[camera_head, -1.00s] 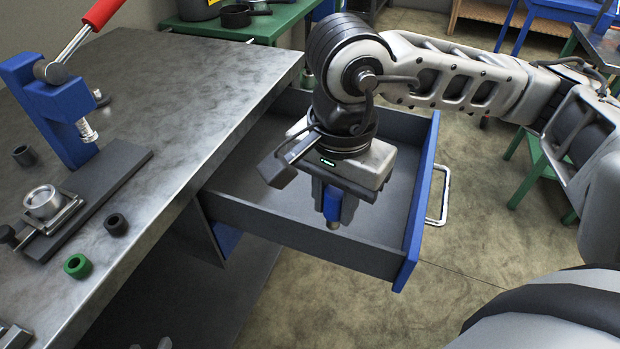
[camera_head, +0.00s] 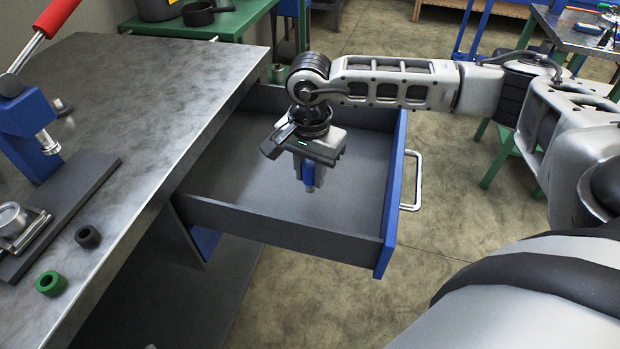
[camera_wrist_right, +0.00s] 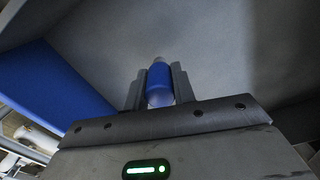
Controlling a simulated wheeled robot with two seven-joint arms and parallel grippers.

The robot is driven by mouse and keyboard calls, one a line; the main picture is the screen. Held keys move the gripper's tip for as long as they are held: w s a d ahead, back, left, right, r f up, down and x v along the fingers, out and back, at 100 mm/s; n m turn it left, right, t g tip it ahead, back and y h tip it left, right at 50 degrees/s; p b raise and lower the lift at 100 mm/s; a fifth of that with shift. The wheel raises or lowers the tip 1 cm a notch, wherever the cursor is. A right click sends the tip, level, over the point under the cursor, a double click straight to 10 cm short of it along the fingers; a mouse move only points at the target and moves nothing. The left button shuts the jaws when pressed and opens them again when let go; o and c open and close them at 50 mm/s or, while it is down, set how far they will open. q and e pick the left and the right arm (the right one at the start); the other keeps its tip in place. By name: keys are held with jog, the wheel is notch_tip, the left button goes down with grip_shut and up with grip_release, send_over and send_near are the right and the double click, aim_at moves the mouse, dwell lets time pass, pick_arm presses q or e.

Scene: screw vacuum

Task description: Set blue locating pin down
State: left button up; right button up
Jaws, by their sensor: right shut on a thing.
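The blue locating pin (camera_head: 309,174) is held upright in my right gripper (camera_head: 305,172), its pale tip pointing down. The pin (camera_wrist_right: 159,83) shows between the two fingers in the right wrist view. The right gripper (camera_wrist_right: 158,88) is shut on it, over the inside of the open drawer (camera_head: 290,224). The drawer floor lies below the pin; whether the tip touches it I cannot tell. My left gripper is not in view.
The drawer has a blue front (camera_head: 392,200) with a metal handle (camera_head: 417,182). On the metal workbench (camera_head: 130,95) to the left are a press with a red lever (camera_head: 52,18), a green ring (camera_head: 50,283) and a dark ring (camera_head: 88,237). The drawer floor around the pin looks bare.

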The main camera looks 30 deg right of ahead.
aim_at(310, 164)
jog(key=shift+f, duration=1.15)
jog(key=shift+f, duration=0.25)
jog(key=o, duration=1)
jog(key=shift+r, duration=0.1)
jog(key=shift+r, duration=0.1)
notch_tip(310, 164, up, 12)
jog(key=shift+r, duration=0.1)
jog(key=shift+s+a, duration=0.1)
